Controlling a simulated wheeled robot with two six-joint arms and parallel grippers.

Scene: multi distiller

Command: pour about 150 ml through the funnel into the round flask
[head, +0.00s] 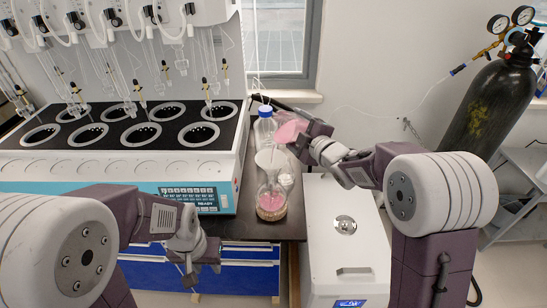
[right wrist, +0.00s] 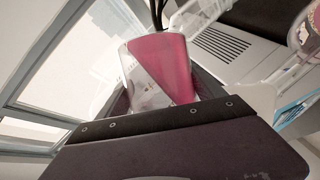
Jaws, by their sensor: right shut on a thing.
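My right gripper (head: 306,138) is shut on a clear vessel of pink liquid (head: 287,132). The vessel is tilted to the left, above a pale funnel (head: 271,158). In the right wrist view the vessel (right wrist: 160,72) shows between the dark fingers, its liquid edge slanting across it. The funnel sits in the neck of the round flask (head: 271,188), which has pink liquid in its lower part and stands on a cork-coloured ring (head: 271,214). A thin pale streak shows below the vessel's lip. My left gripper (head: 190,272) hangs low in front of the bench, its opening unclear.
A blue-capped bottle (head: 265,125) stands behind the funnel. A small clear vessel (head: 287,181) stands right of the flask. The distiller (head: 120,165) fills the left, and a white box unit (head: 345,245) stands at right. A gas cylinder (head: 490,105) leans at far right.

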